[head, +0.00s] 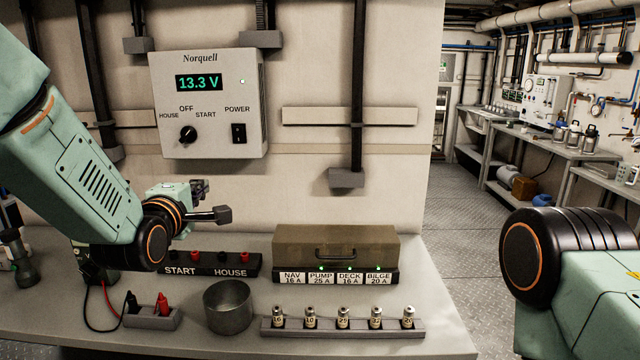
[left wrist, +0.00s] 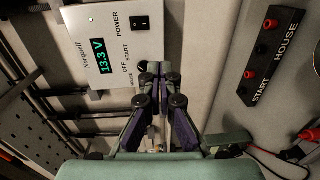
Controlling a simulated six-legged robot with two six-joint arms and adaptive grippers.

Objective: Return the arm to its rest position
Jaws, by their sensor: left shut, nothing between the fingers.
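My left arm comes in from the left in the head view, in front of the wall. Its gripper (head: 218,215) points to the right, above the bench and below the Norquell panel. It also shows in the left wrist view (left wrist: 153,70), with its fingers together and nothing held between them. It appears clear of the panel and the bench items. My right arm shows only as a dark and teal joint at the lower right; its gripper is out of the frame.
The Norquell panel (head: 208,102) on the wall reads 13.3 V. On the bench (head: 420,300) are a START/HOUSE terminal strip (head: 212,266), a metal cup (head: 228,306), a brown box (head: 336,248) with labelled switches, a fuse rack (head: 342,328) and a lead holder (head: 152,318). An aisle opens right.

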